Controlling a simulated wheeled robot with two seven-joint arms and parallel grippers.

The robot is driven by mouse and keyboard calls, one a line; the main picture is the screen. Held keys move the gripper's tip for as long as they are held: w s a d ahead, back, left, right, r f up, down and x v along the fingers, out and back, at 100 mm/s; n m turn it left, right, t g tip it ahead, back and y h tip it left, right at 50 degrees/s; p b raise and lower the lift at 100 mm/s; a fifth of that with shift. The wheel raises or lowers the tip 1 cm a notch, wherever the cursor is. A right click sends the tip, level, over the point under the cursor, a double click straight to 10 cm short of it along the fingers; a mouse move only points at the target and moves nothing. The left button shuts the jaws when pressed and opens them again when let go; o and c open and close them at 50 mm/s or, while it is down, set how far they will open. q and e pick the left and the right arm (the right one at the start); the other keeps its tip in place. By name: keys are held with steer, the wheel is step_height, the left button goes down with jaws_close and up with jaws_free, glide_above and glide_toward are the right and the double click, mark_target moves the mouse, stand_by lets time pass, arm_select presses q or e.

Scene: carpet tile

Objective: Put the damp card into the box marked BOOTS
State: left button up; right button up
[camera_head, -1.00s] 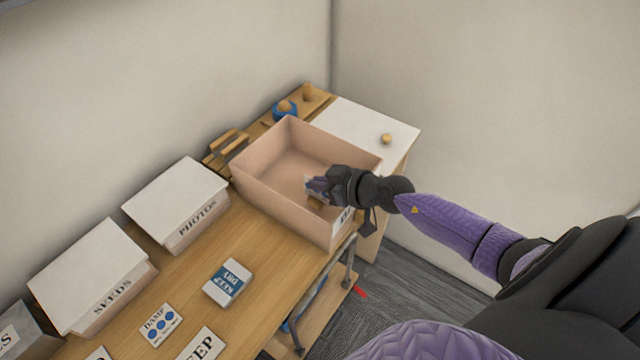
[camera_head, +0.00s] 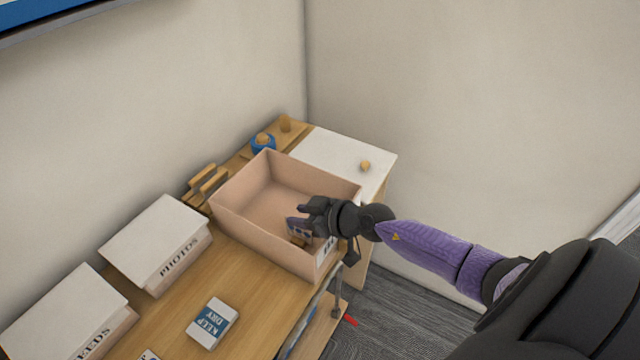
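An open pinkish-brown box (camera_head: 245,225) stands on the bench with its flaps off. A white label (camera_head: 325,250) on its right end is mostly hidden by my arm, so I cannot read it. My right gripper (camera_head: 298,226) is over the box's opening near the label end, pointing left. The top edge of a white card (camera_head: 148,355), where the damp card lay in the earlier view, shows at the bottom edge. My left gripper is out of view.
Lidded boxes marked PHOTOS (camera_head: 160,240) and SEEDS (camera_head: 70,310) stand along the wall. A KEEP DRY pack (camera_head: 213,323) lies on the bench. A white lid-like panel (camera_head: 330,155) with a knob, a blue roll (camera_head: 263,143) and wooden pieces (camera_head: 205,185) are behind.

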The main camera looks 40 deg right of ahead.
steer(key=p+v, duration=0.3)
steer(key=v, duration=0.9)
steer(key=s+d+f+m+h, duration=0.2)
steer(key=f, duration=0.3)
steer(key=s+d+f+m+h, duration=0.1)
steer(key=s+d+f+h, duration=0.15)
steer(key=f, duration=0.25)
steer(key=s+a+f+m+g+h, duration=0.1)
steer(key=s+a+f+g, duration=0.15)
steer(key=s+f, duration=0.45)
steer(key=s+a+f+g+h, duration=0.1)
steer(key=s+a+f+g, duration=0.15)
steer(key=s+f, duration=0.45)
steer(key=s+a+f+n+g+y, duration=0.2)
steer(key=s+a+f+g, duration=0.3)
steer(key=s+a, duration=0.3)
steer(key=shift+s+a+f+g, duration=0.3)
steer(key=shift+s+a+f, duration=0.1)
steer(key=shift+a+f, duration=0.65)
steer(key=shift+a+r, duration=0.1)
steer(key=shift+r, duration=0.05)
